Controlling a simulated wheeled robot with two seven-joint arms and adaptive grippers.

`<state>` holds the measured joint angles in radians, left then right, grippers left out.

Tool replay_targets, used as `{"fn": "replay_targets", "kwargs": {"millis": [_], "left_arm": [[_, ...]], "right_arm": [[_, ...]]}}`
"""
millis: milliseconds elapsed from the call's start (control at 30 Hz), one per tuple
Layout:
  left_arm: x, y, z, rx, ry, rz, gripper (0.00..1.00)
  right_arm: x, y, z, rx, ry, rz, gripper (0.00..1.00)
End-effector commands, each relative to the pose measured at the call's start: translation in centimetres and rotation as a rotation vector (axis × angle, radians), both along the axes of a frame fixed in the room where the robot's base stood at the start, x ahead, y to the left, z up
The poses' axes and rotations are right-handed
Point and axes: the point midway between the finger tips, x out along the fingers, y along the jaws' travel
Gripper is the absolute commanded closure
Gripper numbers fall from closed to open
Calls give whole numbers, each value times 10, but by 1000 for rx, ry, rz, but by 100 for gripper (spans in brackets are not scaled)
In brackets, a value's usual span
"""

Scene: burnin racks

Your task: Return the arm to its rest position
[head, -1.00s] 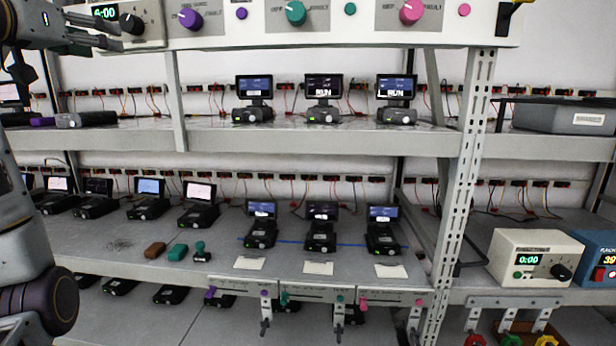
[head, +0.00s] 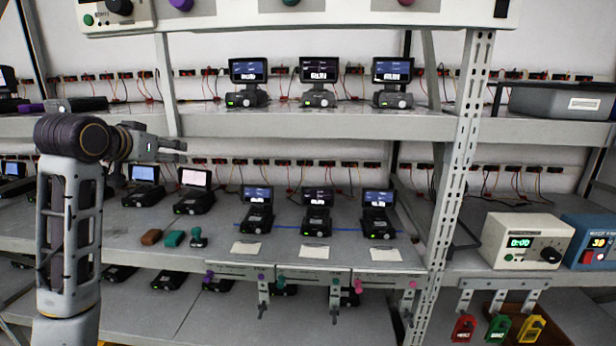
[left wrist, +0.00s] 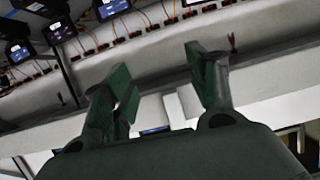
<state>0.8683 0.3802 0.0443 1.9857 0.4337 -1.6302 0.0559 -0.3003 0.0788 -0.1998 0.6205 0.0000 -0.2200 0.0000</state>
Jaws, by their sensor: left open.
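My left arm stands upright at the left of the head view, with its wrist bent to the right. My left gripper (head: 172,150) is at the height of the upper shelf's front edge, in front of the lower shelf's left devices. In the left wrist view my gripper (left wrist: 165,95) has its two fingers apart with nothing between them. Shelf edges and several screens lie beyond the fingers there. My right gripper is in neither view.
The metal rack's upper shelf (head: 330,125) carries several small screen devices. A beige timer box (head: 522,240) and coloured lockout tags (head: 499,329) are at right.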

Motion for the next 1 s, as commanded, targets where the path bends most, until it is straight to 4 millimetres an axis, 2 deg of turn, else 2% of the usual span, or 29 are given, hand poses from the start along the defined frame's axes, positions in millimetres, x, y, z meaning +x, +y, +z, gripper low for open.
{"fn": "replay_targets", "kwargs": {"millis": [33,100,467,767,1000], "left_arm": [[1,-4,-16,4,20,-2,42],[2,-8,-35,11,43,-2,42],[-5,-29,-132,42,163,-9,42],[-24,-44,-208,63,262,-15,42],[-46,-57,-266,77,338,-21,42]], "right_arm": [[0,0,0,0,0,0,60],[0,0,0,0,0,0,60],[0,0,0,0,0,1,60],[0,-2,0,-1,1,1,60],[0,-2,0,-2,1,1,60]]}}
